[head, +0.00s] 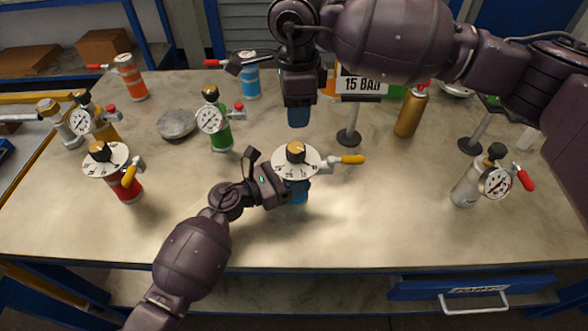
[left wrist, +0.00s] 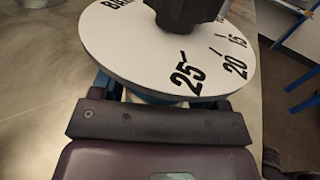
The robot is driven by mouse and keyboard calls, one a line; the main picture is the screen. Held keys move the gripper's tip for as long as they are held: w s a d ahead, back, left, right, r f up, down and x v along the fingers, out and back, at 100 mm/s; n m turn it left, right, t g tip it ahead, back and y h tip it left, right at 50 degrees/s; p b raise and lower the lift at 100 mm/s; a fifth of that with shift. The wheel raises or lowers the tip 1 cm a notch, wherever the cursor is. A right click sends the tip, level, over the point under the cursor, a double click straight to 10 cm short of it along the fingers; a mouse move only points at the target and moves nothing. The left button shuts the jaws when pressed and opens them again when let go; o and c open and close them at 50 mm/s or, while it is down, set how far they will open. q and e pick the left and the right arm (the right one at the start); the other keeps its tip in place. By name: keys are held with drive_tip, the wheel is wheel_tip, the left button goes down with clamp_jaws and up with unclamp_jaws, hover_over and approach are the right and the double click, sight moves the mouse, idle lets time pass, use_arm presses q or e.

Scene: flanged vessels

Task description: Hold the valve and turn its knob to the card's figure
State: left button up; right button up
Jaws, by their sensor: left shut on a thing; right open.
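A blue valve (head: 298,193) stands upright on the bench under a white dial disc (head: 285,170), with a black and yellow knob (head: 296,150) on top and a yellow lever at its right. My left gripper (head: 284,188) is shut on its blue body, below the disc. In the left wrist view the dial (left wrist: 130,50) shows BAR, 15, 20 and 25 around the dark knob (left wrist: 183,10); the pointer's figure is unclear. My right gripper (head: 298,116) is open and empty, pointing down above and behind the knob. The card (head: 362,86) reads 15 BAR.
A red valve (head: 126,188) with a similar dial stands at the left. A green gauge vessel (head: 221,138), a grey disc (head: 177,124), a gold can (head: 411,114) and a silver gauge vessel (head: 466,188) stand around. The bench front is mostly clear.

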sight(297, 146)
idle(0.9)
drive_tip(key=shift+o, duration=2.3)
drive_tip(key=shift+w+d, duration=0.15)
drive_tip(key=shift+w, duration=0.1)
drive_tip(key=shift+o, duration=0.2)
drive_tip(key=shift+w+d+g, duration=0.4)
drive_tip(key=shift+w+g, duration=0.2)
drive_tip(key=shift+w, duration=0.15)
drive_tip(key=f+n+g, duration=0.1)
drive_tip(key=f+n, duration=0.2)
drive_tip(key=s+f+n+y, duration=0.1)
drive_tip(key=f+n, duration=0.2)
drive_tip(key=f, duration=0.1)
drive_tip(key=a+f+n+g+y, duration=0.1)
drive_tip(key=f+n, duration=0.2)
drive_tip(key=n, duration=0.1)
drive_tip(key=shift+s+f+g, duration=0.2)
drive_tip(key=shift+s+g, duration=0.1)
drive_tip(key=shift+s, duration=0.05)
drive_tip(key=shift+c, duration=0.4)
drive_tip(key=c, duration=0.8)
